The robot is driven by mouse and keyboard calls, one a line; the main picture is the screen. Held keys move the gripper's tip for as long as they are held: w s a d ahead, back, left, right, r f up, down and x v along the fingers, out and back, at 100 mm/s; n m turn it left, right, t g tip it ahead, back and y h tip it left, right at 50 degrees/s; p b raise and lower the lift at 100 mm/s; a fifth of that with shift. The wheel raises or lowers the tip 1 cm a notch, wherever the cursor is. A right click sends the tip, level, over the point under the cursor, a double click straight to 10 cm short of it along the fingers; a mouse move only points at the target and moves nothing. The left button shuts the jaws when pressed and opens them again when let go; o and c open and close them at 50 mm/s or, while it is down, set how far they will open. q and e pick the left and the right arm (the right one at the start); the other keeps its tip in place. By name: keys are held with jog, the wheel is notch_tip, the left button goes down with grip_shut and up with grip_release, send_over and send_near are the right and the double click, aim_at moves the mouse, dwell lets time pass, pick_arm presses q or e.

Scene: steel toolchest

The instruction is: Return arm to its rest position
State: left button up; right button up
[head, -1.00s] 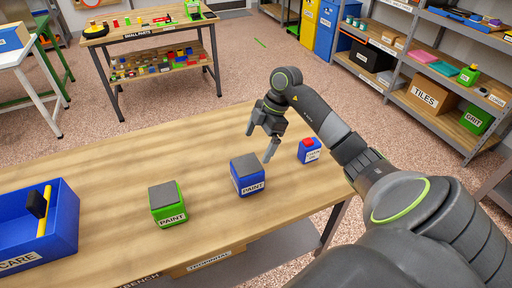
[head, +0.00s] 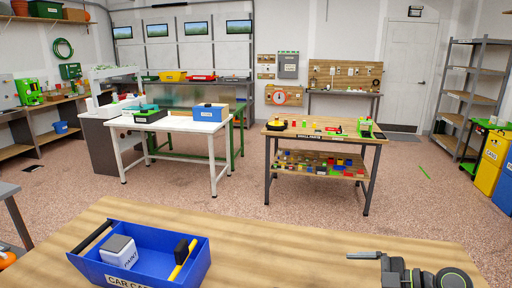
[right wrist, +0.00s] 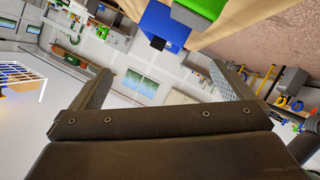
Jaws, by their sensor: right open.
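My right gripper (right wrist: 165,80) is open in the right wrist view, with its two fingers spread apart and nothing between them. In the head view, part of my right arm (head: 425,276) shows at the bottom right, above the wooden workbench (head: 300,245); one finger points left there. A blue tote (head: 190,262) labelled CAR CARE stands on the bench, apart from my arm. It holds a white paint can (head: 119,250) and a black-headed brush with a yellow handle (head: 181,262). My left gripper is not in view.
The bench between tote and right arm is clear in the head view. The right wrist view shows a blue object (right wrist: 163,25) and a green one (right wrist: 203,8) near the top edge. A small-parts table (head: 325,139) and white table (head: 175,124) stand beyond.

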notch_tip(320, 180, up, 8)
jog(key=s+d+m+t+h, duration=0.25)
jog(key=m+t, duration=0.65)
jog(key=t, duration=0.5)
jog(key=s+d+f+m+g+h, duration=0.7)
jog(key=d+f+m+h, duration=0.4)
jog(key=h, duration=0.4)
jog(key=s+a+f+g+y, duration=0.2)
jog(key=s+a+f+g, duration=0.3)
jog(key=s, duration=0.5)
jog(key=s+a+f+g+y, duration=0.2)
jog(key=s+f+g, duration=0.4)
jog(key=s, duration=0.4)
notch_tip(320, 180, down, 28)
jog(key=s+d, duration=0.1)
jog(key=s, duration=0.1)
jog(key=s+a+f+g, duration=0.1)
jog(key=s+f, duration=1.3)
jog(key=shift+a+f+y, duration=0.15)
jog(key=shift+y, duration=0.2)
